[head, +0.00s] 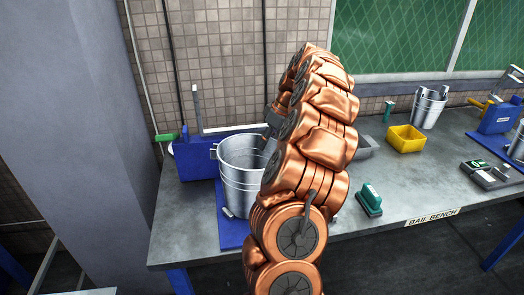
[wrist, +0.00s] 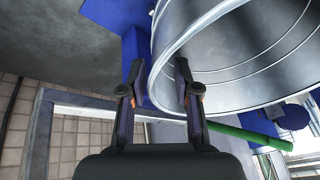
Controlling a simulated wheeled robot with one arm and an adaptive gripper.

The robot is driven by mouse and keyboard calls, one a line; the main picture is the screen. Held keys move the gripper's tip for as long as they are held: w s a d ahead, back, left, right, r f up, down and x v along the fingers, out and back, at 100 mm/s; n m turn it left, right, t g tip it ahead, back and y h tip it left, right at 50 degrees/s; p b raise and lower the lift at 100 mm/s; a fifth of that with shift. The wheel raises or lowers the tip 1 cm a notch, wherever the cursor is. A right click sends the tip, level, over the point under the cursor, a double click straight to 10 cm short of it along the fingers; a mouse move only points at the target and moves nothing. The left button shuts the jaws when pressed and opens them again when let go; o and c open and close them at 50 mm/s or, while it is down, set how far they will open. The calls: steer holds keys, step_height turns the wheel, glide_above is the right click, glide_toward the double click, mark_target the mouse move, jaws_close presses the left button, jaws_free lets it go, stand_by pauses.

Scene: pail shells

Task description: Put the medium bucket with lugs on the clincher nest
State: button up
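A silver metal bucket (head: 242,185) with a small lug at its left rim stands upright on a blue mat (head: 232,234) at the left of the bench. A blue fixture with a green handle (head: 192,160) stands behind it. My copper-coloured arm hides the bucket's right side. My gripper (wrist: 158,92) is open in the wrist view. The bucket's rim and wall (wrist: 235,60) pass between and behind its fingers; I cannot tell whether they touch. In the head view, the fingers are hidden. I cannot tell which fixture holds the clincher nest; another blue one (head: 497,117) stands at the far right.
A yellow bin (head: 406,138), a green-topped tool (head: 369,199) and a grey device (head: 490,174) are on the bench (head: 420,190). A partly cut-off bucket (head: 517,148) is at the right edge. The bench's front middle is mostly clear.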

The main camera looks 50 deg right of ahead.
steer(key=b+v, duration=0.2)
steer(key=v, duration=0.5)
steer(key=shift+s+r, duration=0.15)
steer(key=shift+r, duration=0.25)
steer(key=shift+d, duration=0.1)
steer(key=s+a+n+g, duration=0.1)
steer(key=a+g, duration=0.2)
steer(key=a, duration=3)
steer(key=s+a+f+g, duration=0.1)
steer(key=s+a+f, duration=0.3)
steer(key=s+a, duration=0.45)
steer(key=s+a+f+m+h, duration=0.1)
steer(key=s+f, duration=0.2)
steer(key=s, duration=0.4)
steer(key=s+a+f+m+g+h, duration=0.1)
steer(key=s+f, duration=0.3)
steer(key=s, duration=0.4)
steer(key=shift+s+f+m+g+h, duration=0.2)
steer(key=shift+m+g+h, duration=0.1)
steer(key=shift+m, duration=0.4)
